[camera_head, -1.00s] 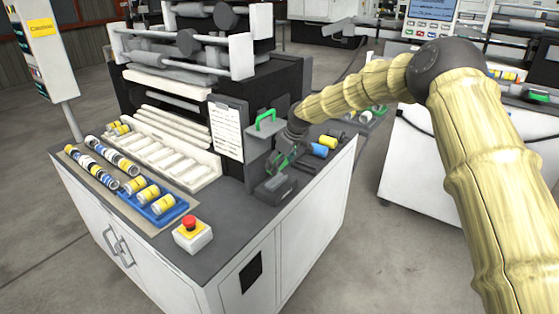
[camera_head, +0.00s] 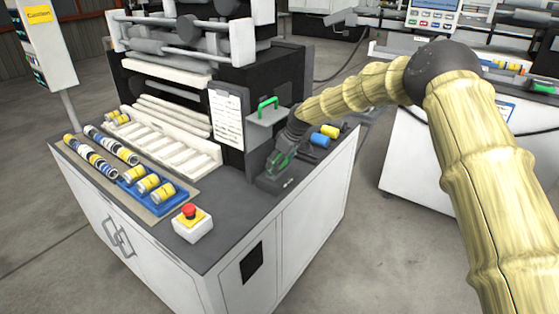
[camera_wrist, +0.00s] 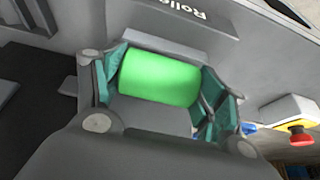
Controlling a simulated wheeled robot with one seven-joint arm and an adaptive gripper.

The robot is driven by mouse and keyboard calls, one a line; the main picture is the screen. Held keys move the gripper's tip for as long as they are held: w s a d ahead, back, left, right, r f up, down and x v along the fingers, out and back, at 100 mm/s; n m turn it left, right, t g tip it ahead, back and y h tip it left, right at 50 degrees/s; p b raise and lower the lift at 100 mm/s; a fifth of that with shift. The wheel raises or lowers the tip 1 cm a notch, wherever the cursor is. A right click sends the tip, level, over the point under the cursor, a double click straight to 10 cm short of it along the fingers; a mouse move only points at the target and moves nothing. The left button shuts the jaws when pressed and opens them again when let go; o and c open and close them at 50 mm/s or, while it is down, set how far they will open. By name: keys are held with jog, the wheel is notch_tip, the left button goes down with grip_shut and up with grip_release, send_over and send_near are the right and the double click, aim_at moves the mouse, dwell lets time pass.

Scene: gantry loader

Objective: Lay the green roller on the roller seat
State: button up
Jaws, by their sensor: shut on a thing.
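The green roller (camera_wrist: 158,80) lies between the fingers of my gripper (camera_wrist: 165,92) in the wrist view, and the gripper is shut on it. In the head view my gripper (camera_head: 279,161) is low over the roller seat (camera_head: 276,184), a dark grey block on the cabinet top. In the wrist view a grey face with partly cut-off lettering "Rolle" (camera_wrist: 188,14) is close beyond the roller. The fingers hide most of the roller in the head view. I cannot tell whether the roller touches the seat.
A red stop button (camera_head: 190,212) and a blue tray (camera_head: 181,195) of yellow rollers are at the left. The front right countertop is clear.

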jog(key=o, duration=1.2)
jog(key=shift+r, duration=0.1)
jog(key=w+a+r+p+v, duration=0.1)
jog(key=p+v, duration=0.3)
jog(key=v, duration=1.3)
jog(key=shift+a+r, duration=0.15)
jog(key=shift+a, duration=0.25)
jog(key=shift+w, duration=0.1)
